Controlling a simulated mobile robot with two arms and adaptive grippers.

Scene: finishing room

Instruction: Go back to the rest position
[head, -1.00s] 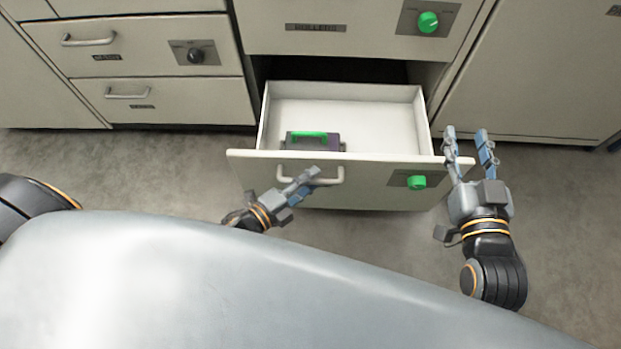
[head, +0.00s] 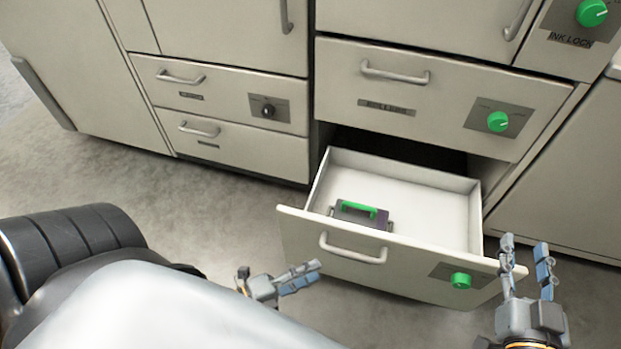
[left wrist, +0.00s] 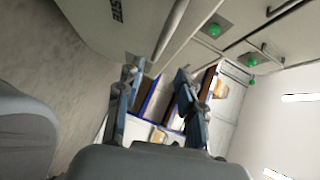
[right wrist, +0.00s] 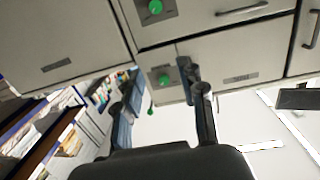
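My left gripper (head: 302,278) is open and empty, low in front of the open drawer, apart from its handle (head: 352,250). In the left wrist view its two fingers (left wrist: 157,88) stand apart with nothing between them. My right gripper (head: 527,262) is open and empty by the right end of the drawer front. In the right wrist view its fingers (right wrist: 164,98) are also spread. I cannot tell whether it touches the drawer front.
The lower drawer (head: 440,205) is pulled out, with a dark box with a green handle (head: 360,213) inside behind its front. A green knob (head: 461,281) is on the drawer front. A closed drawer (head: 440,98) is above. Grey floor (head: 190,205) is clear to the left.

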